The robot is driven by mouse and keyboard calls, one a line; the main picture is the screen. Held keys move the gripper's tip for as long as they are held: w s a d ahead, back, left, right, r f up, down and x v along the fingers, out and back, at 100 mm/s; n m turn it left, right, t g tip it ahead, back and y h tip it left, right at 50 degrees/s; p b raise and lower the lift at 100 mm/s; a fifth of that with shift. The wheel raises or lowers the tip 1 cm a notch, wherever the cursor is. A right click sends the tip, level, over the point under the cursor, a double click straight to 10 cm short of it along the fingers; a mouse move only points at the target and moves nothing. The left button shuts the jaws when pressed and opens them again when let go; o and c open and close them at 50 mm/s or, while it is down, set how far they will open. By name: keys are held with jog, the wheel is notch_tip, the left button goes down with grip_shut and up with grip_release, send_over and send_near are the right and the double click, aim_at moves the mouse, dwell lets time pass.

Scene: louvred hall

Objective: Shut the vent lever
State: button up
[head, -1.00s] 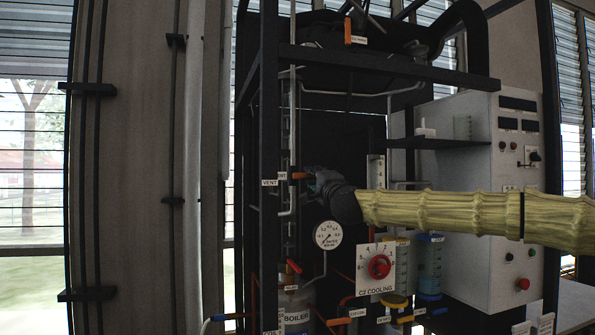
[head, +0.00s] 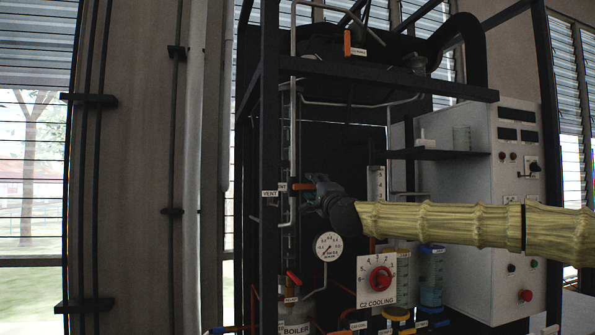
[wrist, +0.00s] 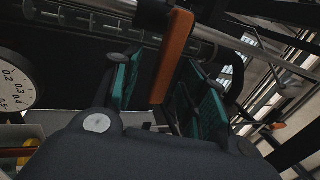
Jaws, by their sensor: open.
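The vent lever is a short orange bar (head: 303,186) beside the VENT label (head: 269,194), on a thin vertical pipe at the left of the rig. It points sideways to the right in the head view. My gripper (head: 318,192) is right at its free end. In the wrist view, the orange lever (wrist: 174,50) reaches down between the two teal-padded fingers of my gripper (wrist: 164,92). The fingers stand apart with gaps beside the lever. My gripper partly hides the lever's tip in the head view.
A round pressure gauge (head: 327,246) sits just below my gripper, and it also shows at the left of the wrist view (wrist: 14,88). A red lever (head: 293,278) and the C2 COOLING knob (head: 380,279) are lower. A black frame post (head: 269,120) stands at the left.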

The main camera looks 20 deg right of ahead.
jog(key=r+b+v, duration=0.1)
jog(key=b+v, duration=0.1)
jog(key=v, duration=0.4)
jog(key=shift+s+f, duration=0.15)
jog(key=shift+s, duration=0.35)
